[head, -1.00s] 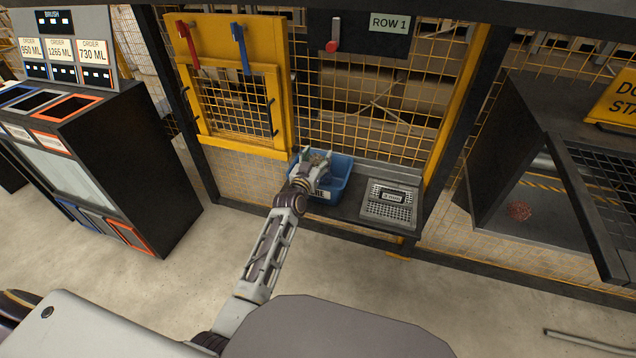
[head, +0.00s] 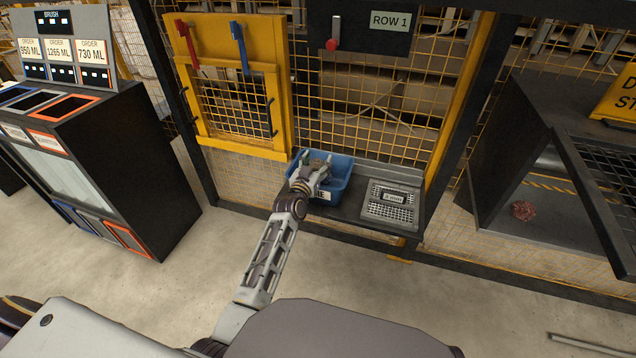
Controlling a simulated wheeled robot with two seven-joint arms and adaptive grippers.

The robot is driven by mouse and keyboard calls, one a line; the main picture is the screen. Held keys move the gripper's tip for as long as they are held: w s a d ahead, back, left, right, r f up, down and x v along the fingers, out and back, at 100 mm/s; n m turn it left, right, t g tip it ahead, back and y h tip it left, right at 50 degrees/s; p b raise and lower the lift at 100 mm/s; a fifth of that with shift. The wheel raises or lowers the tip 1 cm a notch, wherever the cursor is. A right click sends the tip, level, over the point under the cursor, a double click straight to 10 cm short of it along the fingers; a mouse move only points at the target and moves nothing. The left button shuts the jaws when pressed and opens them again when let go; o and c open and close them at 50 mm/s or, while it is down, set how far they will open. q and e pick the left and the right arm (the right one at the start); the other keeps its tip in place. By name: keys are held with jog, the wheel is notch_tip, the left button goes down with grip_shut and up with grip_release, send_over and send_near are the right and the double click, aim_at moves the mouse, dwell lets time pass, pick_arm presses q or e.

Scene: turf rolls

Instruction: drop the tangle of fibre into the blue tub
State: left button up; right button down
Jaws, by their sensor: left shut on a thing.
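My left gripper (head: 318,167) is over the blue tub (head: 340,183), with its fingers within the outline of the tub's opening. It is shut on a small brownish-grey clump, which I take to be the tangle of fibre (head: 319,160); the fingers hide much of it. I cannot tell how far the clump is above the tub's floor. The tub stands on a dark shelf against the yellow mesh, and its white label is partly covered by my arm. My right gripper is not in view.
A reddish clump (head: 523,211) lies in an open dark bay at the right, near a raised mesh lid (head: 600,190). A black bin cabinet (head: 120,170) stands left. The floor between is clear.

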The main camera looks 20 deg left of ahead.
pick_arm(q)
jog(key=o, duration=1.1)
jog(key=shift+s, duration=0.15)
jog(key=s, duration=1.1)
jog(key=shift+s+a, duration=0.3)
jog(key=shift+a, duration=0.05)
jog(key=shift+f, duration=0.1)
dwell(0.8)
